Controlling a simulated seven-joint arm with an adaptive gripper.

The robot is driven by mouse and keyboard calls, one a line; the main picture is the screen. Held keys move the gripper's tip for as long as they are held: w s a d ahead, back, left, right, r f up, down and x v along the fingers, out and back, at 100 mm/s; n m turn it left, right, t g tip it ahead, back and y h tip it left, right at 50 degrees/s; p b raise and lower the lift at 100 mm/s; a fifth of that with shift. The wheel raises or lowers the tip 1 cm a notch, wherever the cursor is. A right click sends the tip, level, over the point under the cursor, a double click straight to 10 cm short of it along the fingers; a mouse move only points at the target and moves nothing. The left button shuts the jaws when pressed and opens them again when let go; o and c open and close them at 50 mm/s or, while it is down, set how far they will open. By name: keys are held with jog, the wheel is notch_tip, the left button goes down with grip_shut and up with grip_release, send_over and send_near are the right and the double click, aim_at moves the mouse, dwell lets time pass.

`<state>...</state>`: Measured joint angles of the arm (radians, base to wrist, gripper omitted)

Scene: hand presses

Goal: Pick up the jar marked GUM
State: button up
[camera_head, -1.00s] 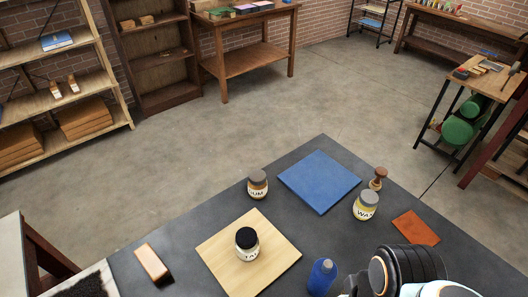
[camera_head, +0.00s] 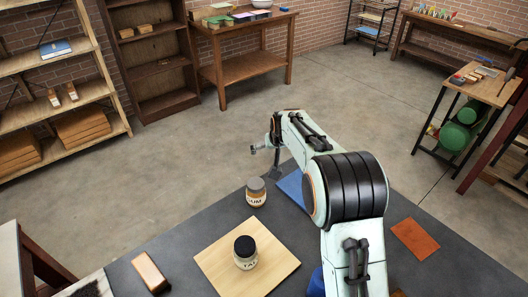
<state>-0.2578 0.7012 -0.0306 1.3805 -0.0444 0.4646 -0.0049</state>
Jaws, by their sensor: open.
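The jar marked GUM (camera_head: 256,193) stands upright on the dark table, behind the wooden board. It has a grey lid and a pale label with dark letters. My gripper (camera_head: 264,163) is open and empty, above and slightly right of this jar in the picture and apart from it. Its two fingers show small, one to the left and one lower down.
A dark-lidded jar (camera_head: 246,252) stands on the pale wooden board (camera_head: 215,262). The blue mat (camera_head: 291,187) is partly behind my arm. A brown-and-cream block (camera_head: 150,272) lies at left, and an orange-brown pad (camera_head: 415,239) at right. My arm hides the WAX jar and stamp.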

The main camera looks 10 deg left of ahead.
aim_at(257, 189)
jog(key=s+a+f, duration=0.1)
jog(key=f, duration=0.3)
jog(key=a+f+g, duration=0.1)
jog(key=f, duration=0.3)
jog(key=s+a+f+n+g, duration=0.1)
jog(key=a+f, duration=0.1)
jog(key=f, duration=0.3)
jog(key=shift+s+f, duration=0.1)
jog(key=shift+s, duration=0.25)
jog(key=x, duration=0.5)
jog(key=shift+d, duration=0.1)
jog(key=shift+w+f, duration=0.15)
jog(key=shift+f, duration=0.3)
jog(key=c, duration=1.3)
